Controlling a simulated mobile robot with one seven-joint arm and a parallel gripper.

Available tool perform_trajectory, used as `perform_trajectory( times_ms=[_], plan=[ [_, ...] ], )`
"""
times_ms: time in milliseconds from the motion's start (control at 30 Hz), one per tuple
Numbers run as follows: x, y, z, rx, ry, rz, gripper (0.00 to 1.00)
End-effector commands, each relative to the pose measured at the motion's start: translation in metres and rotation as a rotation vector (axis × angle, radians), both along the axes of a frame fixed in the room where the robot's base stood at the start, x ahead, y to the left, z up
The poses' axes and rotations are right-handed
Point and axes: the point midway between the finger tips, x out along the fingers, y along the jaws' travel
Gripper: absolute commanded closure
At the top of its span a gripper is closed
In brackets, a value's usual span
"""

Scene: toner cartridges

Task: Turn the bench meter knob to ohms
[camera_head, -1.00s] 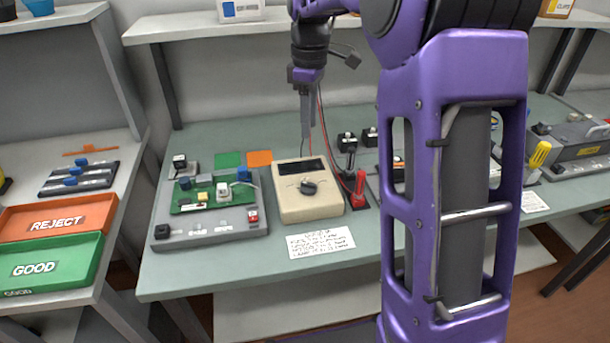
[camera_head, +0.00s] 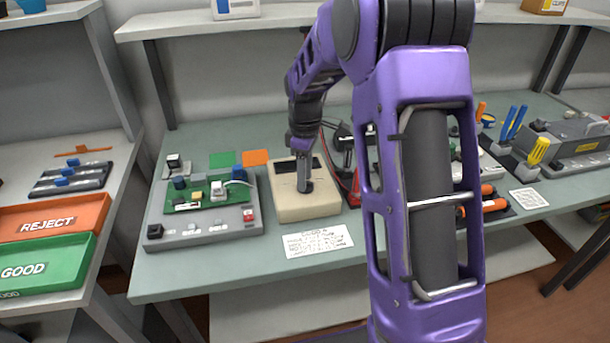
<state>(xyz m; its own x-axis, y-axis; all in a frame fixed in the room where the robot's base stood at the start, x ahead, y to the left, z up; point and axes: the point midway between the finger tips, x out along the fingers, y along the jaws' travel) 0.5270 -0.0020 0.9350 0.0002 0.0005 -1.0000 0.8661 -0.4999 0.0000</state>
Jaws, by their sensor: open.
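The bench meter (camera_head: 307,207) is a cream box with a dark display strip on its sloped face. It stands on the green-grey bench. Its dark round knob (camera_head: 306,187) shows low on the face, partly hidden by my gripper. My gripper (camera_head: 303,184) points down over the meter with its fingertips at the knob. The fingers look open, and they are at or around the knob; contact is too small to tell. The knob's pointer and the markings around it cannot be read here.
A grey fixture with a green circuit board (camera_head: 206,193) stands left of the meter. A written card (camera_head: 318,241) lies in front. Red and black probes stand close on the right, partly behind my arm.

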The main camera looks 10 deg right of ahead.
Motion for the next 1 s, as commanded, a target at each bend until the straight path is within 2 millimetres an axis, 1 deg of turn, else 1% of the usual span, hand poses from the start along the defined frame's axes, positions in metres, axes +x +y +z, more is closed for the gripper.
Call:
perform_trajectory(
  times_ms=[167, 200, 367, 400, 433, 800, 1000],
  plan=[
    [0.0000, -0.0001, 0.0000, 0.000, 0.000, 0.000, 0.57],
    [0.0000, -0.0001, 0.0000, 0.000, 0.000, 0.000, 0.59],
    [0.0000, -0.0001, 0.0002, 0.000, 0.000, 0.000, 0.88],
    [0.0000, -0.0001, 0.0003, 0.000, 0.000, 0.000, 0.95],
    [0.0000, -0.0001, 0.0003, 0.000, 0.000, 0.000, 1.00],
    [0.0000, -0.0001, 0.0006, 0.000, 0.000, -0.004, 1.00],
    [0.0000, -0.0002, 0.0012, -0.001, 0.001, -0.050, 1.00]
  ],
)
